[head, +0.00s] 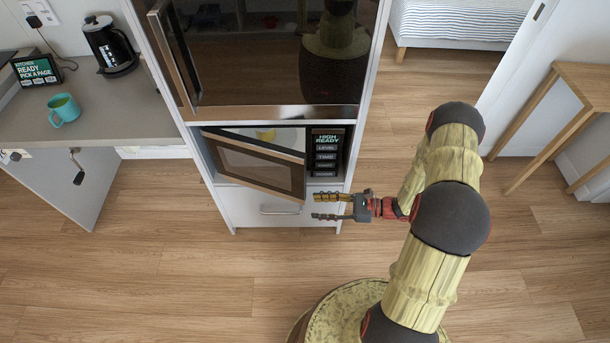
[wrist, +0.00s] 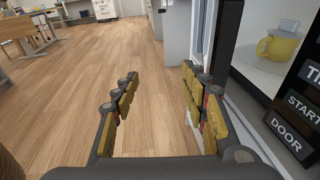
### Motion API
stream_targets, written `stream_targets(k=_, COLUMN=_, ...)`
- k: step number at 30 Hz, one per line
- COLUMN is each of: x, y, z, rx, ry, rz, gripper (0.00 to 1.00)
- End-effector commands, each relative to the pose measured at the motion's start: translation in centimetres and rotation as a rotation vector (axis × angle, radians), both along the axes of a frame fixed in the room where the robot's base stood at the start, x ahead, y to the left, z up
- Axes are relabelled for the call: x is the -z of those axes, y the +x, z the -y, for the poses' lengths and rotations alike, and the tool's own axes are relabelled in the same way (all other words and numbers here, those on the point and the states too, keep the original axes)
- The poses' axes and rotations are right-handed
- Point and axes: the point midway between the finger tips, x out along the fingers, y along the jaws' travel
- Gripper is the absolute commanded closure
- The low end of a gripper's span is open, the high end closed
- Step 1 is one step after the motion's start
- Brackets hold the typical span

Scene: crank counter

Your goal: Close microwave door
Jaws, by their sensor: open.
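The microwave door (head: 255,168) is partly open in the tall cabinet, hinged at the left, its free right edge swung out toward the room. The microwave's control panel (head: 325,155) is to its right and also shows in the wrist view (wrist: 295,115). A yellow mug (wrist: 280,46) is inside the microwave; its top shows above the door in the head view (head: 265,134). My gripper (head: 314,206) is open and empty, low and to the right of the door's free edge, pointing left. Its two fingers are spread in the wrist view (wrist: 160,85). I see no contact with the door.
A dark-fronted oven (head: 270,55) sits above the microwave. A drawer with a handle (head: 280,210) is below it. At left, a counter (head: 100,105) holds a teal mug (head: 64,110), a kettle (head: 110,45) and a sign. A wooden table (head: 580,85) stands at right. The floor is clear.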

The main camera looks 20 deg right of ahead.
Motion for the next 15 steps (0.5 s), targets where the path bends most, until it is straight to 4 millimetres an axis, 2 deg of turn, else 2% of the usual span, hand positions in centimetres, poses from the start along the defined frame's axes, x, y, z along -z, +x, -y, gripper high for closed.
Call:
stream_targets(k=3, x=-0.9, y=3.5, z=1.9, rx=0.112, ry=0.042, rz=0.043, gripper=0.56)
stream_targets(k=6, x=-2.1, y=5.8, z=3.4, rx=0.18, ry=0.068, rz=0.081, gripper=0.56)
stream_targets(k=10, x=-3.3, y=7.0, z=4.2, rx=0.23, ry=0.104, rz=0.105, gripper=0.56)
stream_targets(k=15, x=-3.7, y=7.3, z=3.9, rx=0.23, ry=0.118, rz=0.11, gripper=0.56)
